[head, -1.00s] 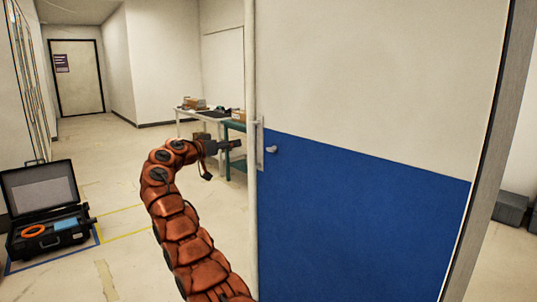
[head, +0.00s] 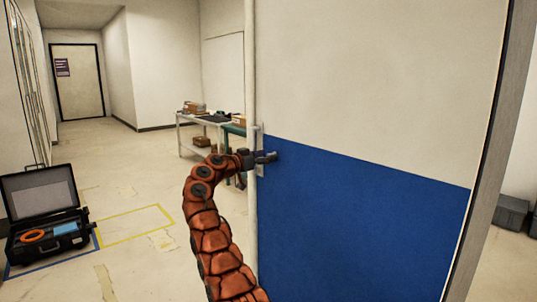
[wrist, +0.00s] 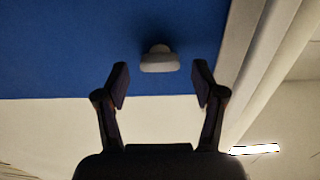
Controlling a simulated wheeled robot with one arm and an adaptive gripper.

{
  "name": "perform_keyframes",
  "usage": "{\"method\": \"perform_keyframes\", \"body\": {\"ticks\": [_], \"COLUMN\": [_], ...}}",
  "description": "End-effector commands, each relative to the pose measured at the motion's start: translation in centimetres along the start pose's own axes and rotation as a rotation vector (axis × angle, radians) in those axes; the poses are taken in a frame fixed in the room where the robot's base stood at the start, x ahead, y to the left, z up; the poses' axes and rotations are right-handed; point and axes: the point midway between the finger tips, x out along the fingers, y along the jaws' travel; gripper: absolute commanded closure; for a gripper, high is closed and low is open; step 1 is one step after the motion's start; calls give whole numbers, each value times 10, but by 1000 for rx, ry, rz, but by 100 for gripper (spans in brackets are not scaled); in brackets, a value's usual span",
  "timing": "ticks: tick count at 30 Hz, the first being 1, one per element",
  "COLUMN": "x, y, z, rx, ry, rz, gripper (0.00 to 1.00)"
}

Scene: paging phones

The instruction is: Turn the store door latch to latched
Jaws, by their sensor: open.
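The store door (head: 365,215) is white above and blue below. It fills the right of the head view and the top of the wrist view. The latch (wrist: 159,59) is a small pale knob on the blue part near the door's edge. In the wrist view it sits just beyond and between the fingertips of my gripper (wrist: 160,85). My gripper is open and empty, with a finger on each side of the latch's line and no visible contact. In the head view my gripper (head: 268,157) reaches the door's edge and hides the latch.
A pale vertical post (head: 250,80) runs beside the door's edge. An open black case (head: 45,215) stands on the floor at the left. A table (head: 190,120) with boxes stands behind the arm. The floor between is clear.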

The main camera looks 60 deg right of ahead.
Motion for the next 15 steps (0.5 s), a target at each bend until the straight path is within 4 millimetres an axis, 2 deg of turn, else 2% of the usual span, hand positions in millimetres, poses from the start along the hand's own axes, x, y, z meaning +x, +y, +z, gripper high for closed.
{"method": "perform_keyframes", "body": {"ticks": [6,15], "x": [14,16], "y": [0,0], "z": [0,1], "rx": [-3,-1], "ry": [0,-1], "rz": [2,1], "gripper": [31,31]}}
